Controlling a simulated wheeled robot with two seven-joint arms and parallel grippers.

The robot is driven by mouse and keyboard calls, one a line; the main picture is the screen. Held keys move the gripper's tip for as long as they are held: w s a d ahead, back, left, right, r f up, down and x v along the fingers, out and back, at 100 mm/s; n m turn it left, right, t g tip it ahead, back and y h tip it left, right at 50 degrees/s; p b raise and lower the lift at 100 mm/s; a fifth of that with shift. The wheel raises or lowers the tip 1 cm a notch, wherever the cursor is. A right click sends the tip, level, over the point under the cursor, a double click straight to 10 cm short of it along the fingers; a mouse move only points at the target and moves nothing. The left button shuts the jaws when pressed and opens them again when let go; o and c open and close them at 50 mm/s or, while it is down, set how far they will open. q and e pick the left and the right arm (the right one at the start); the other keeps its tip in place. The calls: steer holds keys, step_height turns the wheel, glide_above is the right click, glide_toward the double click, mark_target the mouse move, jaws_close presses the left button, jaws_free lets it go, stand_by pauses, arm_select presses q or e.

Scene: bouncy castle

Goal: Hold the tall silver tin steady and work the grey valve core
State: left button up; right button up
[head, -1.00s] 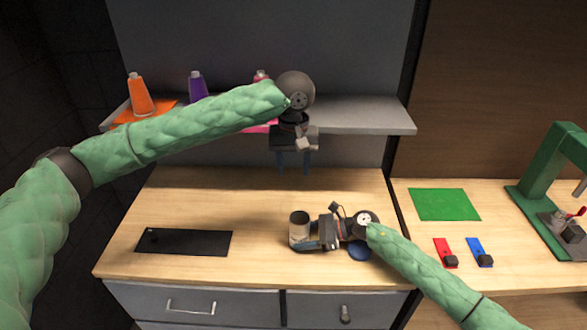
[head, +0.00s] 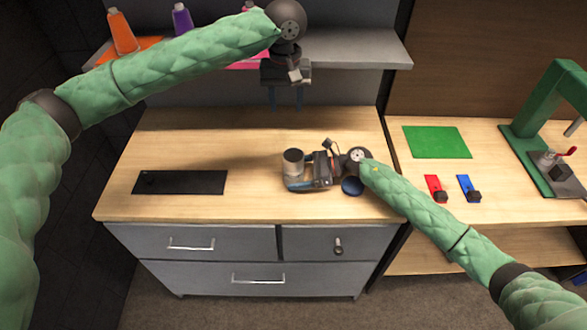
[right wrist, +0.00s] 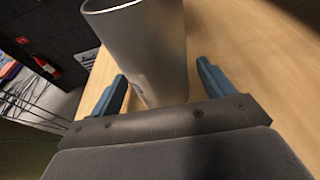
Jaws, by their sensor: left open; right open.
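The tall silver tin (head: 293,168) stands upright on the wooden worktop, open at the top. My right gripper (head: 291,184) is low at the tin, open, with its blue fingers on either side of it. In the right wrist view the tin (right wrist: 150,45) rises between the two spread fingers (right wrist: 160,85); whether either finger touches it I cannot tell. My left gripper (head: 286,98) is open and empty, pointing down in front of the shelf, well above the worktop. I cannot make out the grey valve core in these frames.
A black mat (head: 190,183) lies left on the worktop; a blue disc (head: 352,187) lies under my right wrist. The shelf (head: 360,48) holds orange and purple cones. The right bench has a green mat (head: 437,142), red and blue pieces, and a green press (head: 535,125).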

steer(key=v, duration=1.2)
